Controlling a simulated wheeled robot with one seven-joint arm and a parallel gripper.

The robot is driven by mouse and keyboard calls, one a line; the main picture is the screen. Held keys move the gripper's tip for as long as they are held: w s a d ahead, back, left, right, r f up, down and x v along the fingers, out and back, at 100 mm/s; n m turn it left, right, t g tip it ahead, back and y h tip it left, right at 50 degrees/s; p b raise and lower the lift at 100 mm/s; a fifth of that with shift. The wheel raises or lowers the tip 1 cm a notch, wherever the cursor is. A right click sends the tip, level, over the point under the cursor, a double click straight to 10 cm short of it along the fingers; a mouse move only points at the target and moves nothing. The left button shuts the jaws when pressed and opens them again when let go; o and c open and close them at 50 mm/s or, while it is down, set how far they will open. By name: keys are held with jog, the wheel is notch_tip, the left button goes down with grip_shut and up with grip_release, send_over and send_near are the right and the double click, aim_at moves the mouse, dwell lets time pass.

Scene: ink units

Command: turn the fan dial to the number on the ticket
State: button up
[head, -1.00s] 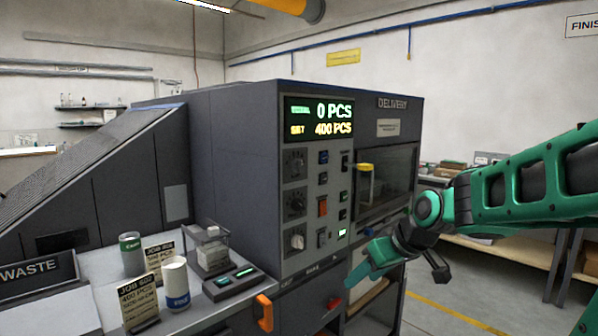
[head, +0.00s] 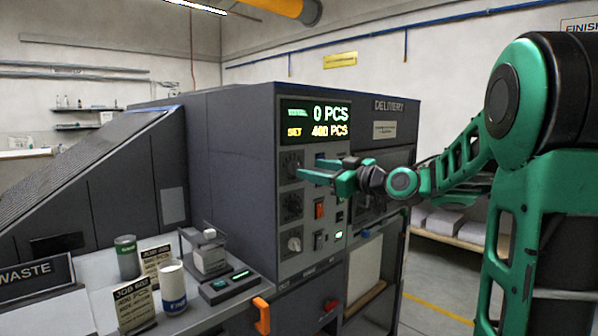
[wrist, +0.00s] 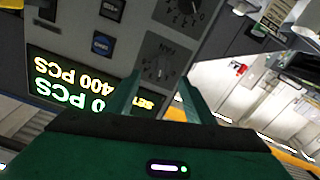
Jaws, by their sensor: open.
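Three round dials run down the dark control panel in the head view: a top dial (head: 290,172), a middle dial (head: 292,207) and a paler bottom dial (head: 294,243). My gripper (head: 311,170) is open and empty, with its fingers pointing at the panel by the top dial. In the wrist view, picture upside down, a dial (wrist: 160,70) shows between the fingertips; contact cannot be told. A label that seems to read FAN lies between it and another dial (wrist: 184,10). Two job tickets, front (head: 134,308) and rear (head: 157,264), stand on the bench; their small print is unreadable.
The display (head: 316,122) reads 0 PCS and SET 400 PCS. An orange switch (head: 319,208) and buttons sit right of the dials. An orange handle (head: 262,315) sticks out below.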

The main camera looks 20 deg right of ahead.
aim_at(299, 167)
jog(key=x, duration=0.5)
jog(key=shift+w+a, duration=0.15)
jog(key=shift+w, duration=0.2)
jog(key=c, duration=1.1)
jog(key=shift+o, duration=0.2)
jog(key=shift+m, duration=0.4)
jog(key=shift+d+m, duration=0.2)
jog(key=shift+m, duration=2.3)
